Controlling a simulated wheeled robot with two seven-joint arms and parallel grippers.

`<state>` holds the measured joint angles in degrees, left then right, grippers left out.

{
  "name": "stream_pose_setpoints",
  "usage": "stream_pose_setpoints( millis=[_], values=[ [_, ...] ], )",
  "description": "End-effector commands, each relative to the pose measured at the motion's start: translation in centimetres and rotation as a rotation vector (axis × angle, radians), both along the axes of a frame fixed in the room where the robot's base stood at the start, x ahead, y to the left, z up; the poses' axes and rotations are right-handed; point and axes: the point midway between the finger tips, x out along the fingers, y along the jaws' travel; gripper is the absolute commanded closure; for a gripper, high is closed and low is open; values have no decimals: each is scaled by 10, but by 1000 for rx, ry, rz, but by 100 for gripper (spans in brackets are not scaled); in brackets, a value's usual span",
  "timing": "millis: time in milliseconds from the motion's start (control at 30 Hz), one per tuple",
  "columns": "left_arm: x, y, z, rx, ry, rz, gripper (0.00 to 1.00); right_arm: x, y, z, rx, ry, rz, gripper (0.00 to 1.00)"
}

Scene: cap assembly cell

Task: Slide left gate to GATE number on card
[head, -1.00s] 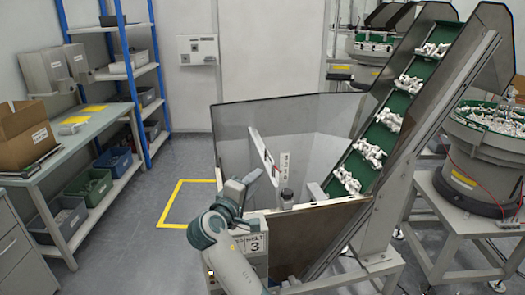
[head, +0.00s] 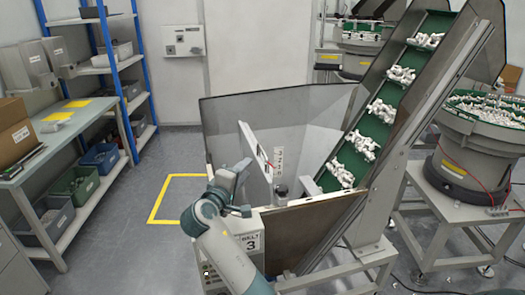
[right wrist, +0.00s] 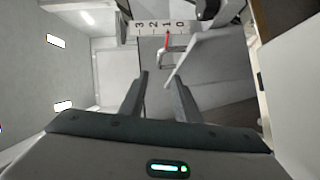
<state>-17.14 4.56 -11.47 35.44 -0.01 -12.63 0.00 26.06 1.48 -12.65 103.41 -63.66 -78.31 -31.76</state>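My right gripper (head: 244,188) is at the left front of the grey hopper (head: 310,110), above its near rim. The right wrist view shows its two fingers (right wrist: 160,88) apart with nothing between them. Ahead of them is a pale handle (right wrist: 163,57) with a red pointer, against a white scale (right wrist: 160,27) marked 3, 2, 1, 0. The pointer is at about 1. The scale strip also shows in the head view (head: 278,160), too small to read. A white card (head: 250,243) on the hopper's front reads BELT 3; no gate number is legible. My left gripper is out of view.
A thin white slanted plate (head: 255,148) stands inside the hopper, close to my right gripper. A green cleated conveyor (head: 382,112) with white parts rises to the right. A round bowl feeder (head: 465,165) stands further right. The floor (head: 130,230) at left is open, with a yellow outline.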

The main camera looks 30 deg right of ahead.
Motion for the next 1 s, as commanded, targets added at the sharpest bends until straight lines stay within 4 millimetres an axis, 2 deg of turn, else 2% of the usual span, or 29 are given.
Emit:
stream_pose_setpoints(
  millis=[133,700,1000],
  values=[
    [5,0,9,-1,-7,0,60,12,-18,1,-3,2,-2,71],
    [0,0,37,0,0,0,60,72,-99,-10,-2,2,-3,71],
    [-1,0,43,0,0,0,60,89,-123,-15,-1,0,-1,71]
  ],
)
